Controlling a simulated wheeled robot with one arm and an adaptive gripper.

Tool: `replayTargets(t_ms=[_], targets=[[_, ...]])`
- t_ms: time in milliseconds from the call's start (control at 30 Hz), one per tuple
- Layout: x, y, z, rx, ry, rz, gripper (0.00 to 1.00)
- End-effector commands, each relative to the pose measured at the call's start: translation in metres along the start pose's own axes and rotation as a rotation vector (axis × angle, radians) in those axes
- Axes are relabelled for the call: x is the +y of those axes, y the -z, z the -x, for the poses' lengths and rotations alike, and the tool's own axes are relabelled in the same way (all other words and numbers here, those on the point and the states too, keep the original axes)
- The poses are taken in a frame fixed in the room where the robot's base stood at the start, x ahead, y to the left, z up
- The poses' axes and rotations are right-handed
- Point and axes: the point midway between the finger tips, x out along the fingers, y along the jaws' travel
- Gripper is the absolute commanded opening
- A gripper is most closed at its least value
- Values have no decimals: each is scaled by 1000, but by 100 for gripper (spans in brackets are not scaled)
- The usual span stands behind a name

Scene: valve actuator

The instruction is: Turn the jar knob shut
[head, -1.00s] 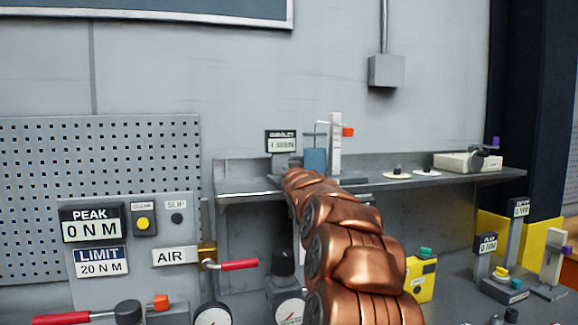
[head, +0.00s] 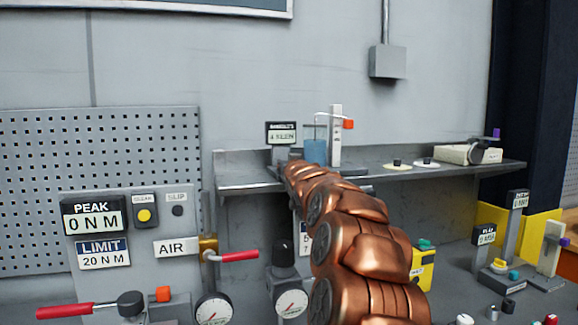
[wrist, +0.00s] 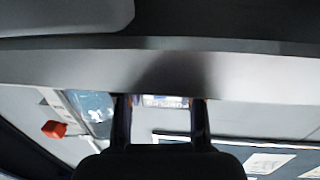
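A blue jar-like block (head: 315,152) stands on the wall shelf in the head view, next to a white post (head: 336,136) with an orange-red block (head: 348,124). A blue translucent shape (wrist: 92,107) and a red block (wrist: 54,129) show at the left in the wrist view. I cannot tell which part is the jar knob. My gripper (wrist: 161,122) has two dark fingers apart with nothing visibly held between them. A pale labelled patch shows behind the gap. In the head view my arm reaches toward the shelf and hides the gripper.
The grey shelf (head: 430,176) also carries a small display (head: 281,132), two pale discs with dark knobs and a beige box (head: 468,154). A panel with red-handled valves (head: 239,256) and gauges stands at the left. Several small stands are at the lower right.

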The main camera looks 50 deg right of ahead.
Motion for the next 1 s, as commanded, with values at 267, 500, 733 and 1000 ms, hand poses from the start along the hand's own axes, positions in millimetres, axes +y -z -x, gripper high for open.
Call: replayTargets(t_ms=[267, 500, 733, 1000], targets=[[0, 0, 1, 0, 0, 0, 39], [1, 1, 17, 2, 0, 0, 39], [1, 1, 45, 0, -1, 1, 39], [1, 1, 78, 2, -1, -1, 39]])
